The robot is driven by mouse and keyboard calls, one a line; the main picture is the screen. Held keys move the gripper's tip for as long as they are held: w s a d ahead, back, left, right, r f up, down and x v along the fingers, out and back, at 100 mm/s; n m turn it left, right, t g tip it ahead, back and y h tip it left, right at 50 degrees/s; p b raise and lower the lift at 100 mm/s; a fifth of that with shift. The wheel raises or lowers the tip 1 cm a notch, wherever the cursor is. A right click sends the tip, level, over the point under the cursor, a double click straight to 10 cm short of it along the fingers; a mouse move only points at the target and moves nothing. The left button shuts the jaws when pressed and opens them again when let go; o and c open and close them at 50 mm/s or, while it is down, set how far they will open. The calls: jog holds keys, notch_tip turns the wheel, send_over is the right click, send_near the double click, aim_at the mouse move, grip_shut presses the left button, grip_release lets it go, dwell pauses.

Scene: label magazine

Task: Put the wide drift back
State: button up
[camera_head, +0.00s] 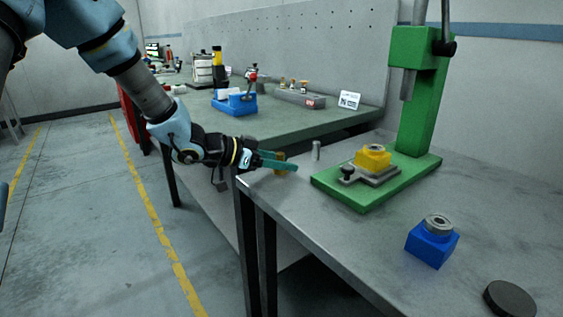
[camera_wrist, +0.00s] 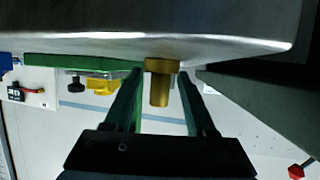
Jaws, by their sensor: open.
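A brass-coloured stepped drift (camera_head: 280,156) stands at the near left corner of the grey bench, by its edge. In the wrist view the brass drift (camera_wrist: 160,88) shows its wider end against the bench top and its narrower stem pointing away. I cannot tell for sure that it is the wide drift. My gripper (camera_head: 290,162) is open, with its green fingers around the brass drift. In the wrist view my gripper (camera_wrist: 161,76) has a finger on each side of it, with gaps visible. A slim grey pin (camera_head: 316,150) stands just right of the fingertips.
A green press (camera_head: 412,110) holds a yellow block (camera_head: 373,159) on a grey plate. A blue block with a metal ring (camera_head: 432,245) and a dark disc (camera_head: 509,298) lie nearer. A farther bench carries a blue holder (camera_head: 234,104), a grey rack (camera_head: 300,98) with small pieces, and a sign (camera_head: 349,100).

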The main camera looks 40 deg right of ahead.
jog(key=shift+r, duration=0.1)
jog(key=shift+w+a+r, duration=0.1)
jog(key=shift+a+r, duration=0.05)
jog(key=shift+a, duration=0.05)
jog(key=v, duration=1.2)
jog(key=w+a+f+n+t+y, duration=0.2)
jog(key=w+a+n+t, duration=0.4)
jog(key=w, duration=0.4)
jog(key=w+a+f+n+t+y, duration=0.1)
jog(key=w+a+n+t+y, duration=0.15)
jog(key=a, duration=0.45)
jog(key=w+a+f+n+t+y, duration=0.1)
jog(key=w+a+n+t+y, duration=0.15)
jog(key=a, duration=0.45)
jog(key=s+a+f+n+g+y, duration=0.1)
jog(key=s+a+n+y, duration=0.15)
jog(key=a, duration=0.35)
jog(key=s+a+f+n+g+y, duration=0.1)
jog(key=s+a+f+n+y, duration=0.15)
jog(key=a, duration=0.45)
jog(key=s+a+n+g+y, duration=0.1)
jog(key=s+a+n+g, duration=0.2)
jog(key=s, duration=0.6)
jog(key=shift+a+f+n+g+p, duration=0.15)
jog(key=shift+a+n+g+p, duration=0.25)
jog(key=shift+a, duration=0.55)
